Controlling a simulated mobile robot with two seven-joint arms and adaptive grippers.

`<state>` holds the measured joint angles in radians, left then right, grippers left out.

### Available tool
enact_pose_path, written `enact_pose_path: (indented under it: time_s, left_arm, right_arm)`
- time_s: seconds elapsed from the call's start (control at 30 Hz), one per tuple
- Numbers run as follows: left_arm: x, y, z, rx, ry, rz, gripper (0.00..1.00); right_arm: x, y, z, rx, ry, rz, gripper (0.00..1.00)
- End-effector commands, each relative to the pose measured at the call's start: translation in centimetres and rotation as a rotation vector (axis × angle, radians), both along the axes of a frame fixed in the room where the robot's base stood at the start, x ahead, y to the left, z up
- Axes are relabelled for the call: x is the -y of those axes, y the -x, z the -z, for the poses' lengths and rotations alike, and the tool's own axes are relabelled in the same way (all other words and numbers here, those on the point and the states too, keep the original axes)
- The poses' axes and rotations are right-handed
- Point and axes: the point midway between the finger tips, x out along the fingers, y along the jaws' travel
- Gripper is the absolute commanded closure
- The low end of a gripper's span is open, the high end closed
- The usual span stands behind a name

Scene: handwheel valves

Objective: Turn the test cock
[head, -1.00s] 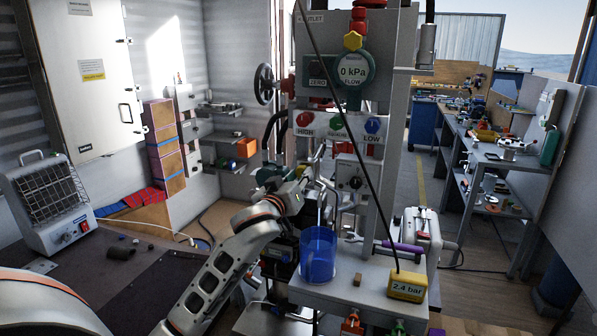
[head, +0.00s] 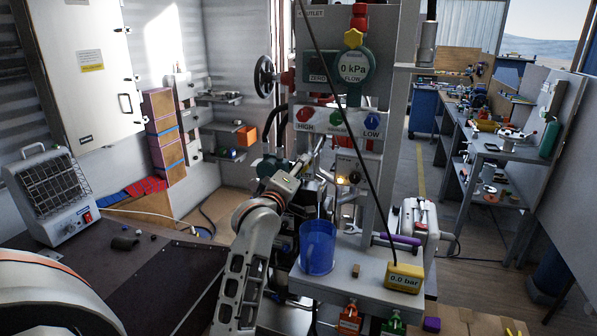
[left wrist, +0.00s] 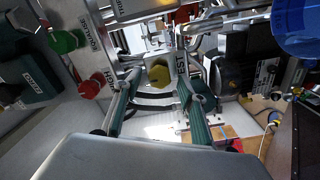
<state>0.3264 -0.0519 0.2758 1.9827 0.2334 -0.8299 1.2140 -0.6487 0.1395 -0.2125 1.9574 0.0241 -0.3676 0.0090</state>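A yellow-olive knob (left wrist: 159,76) shows in the left wrist view, beside a plate whose partly visible label appears to read TEST (left wrist: 184,70); I take it as the test cock. My left gripper (left wrist: 155,112) is open, its two green-padded fingers apart on either side of the line to the knob. The knob lies beyond the fingers, and I cannot tell whether they touch it. In the head view my left gripper (head: 310,165) is at the panel's lower part, and the knob is hidden there. My right gripper is in neither view.
The round gauge (head: 353,68) reads 0 kPa; the yellow box (head: 404,279) reads 0.0 bar. Red, green and blue knobs (head: 371,121) sit above my gripper. A blue jug (head: 318,250) stands on the shelf close below. A black line crosses the panel.

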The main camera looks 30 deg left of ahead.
Motion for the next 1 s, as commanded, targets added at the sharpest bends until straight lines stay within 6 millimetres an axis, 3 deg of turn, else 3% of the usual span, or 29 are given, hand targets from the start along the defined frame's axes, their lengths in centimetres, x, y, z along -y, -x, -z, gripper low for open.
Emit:
enact_pose_path:
  time_s: [0.17, 0.8, 1.0]
  left_arm:
    - [0.1, 0.2, 0.0, -0.001, -0.001, 0.001, 0.59]
    - [1.4, 5.5, 0.0, -0.001, -0.002, 0.001, 0.59]
    - [1.4, 5.9, 0.0, -0.001, -0.003, 0.000, 0.59]
  right_arm:
    - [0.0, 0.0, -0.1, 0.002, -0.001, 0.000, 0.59]
    - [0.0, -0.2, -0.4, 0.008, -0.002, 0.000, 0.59]
    - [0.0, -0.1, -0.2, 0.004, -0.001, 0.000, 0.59]
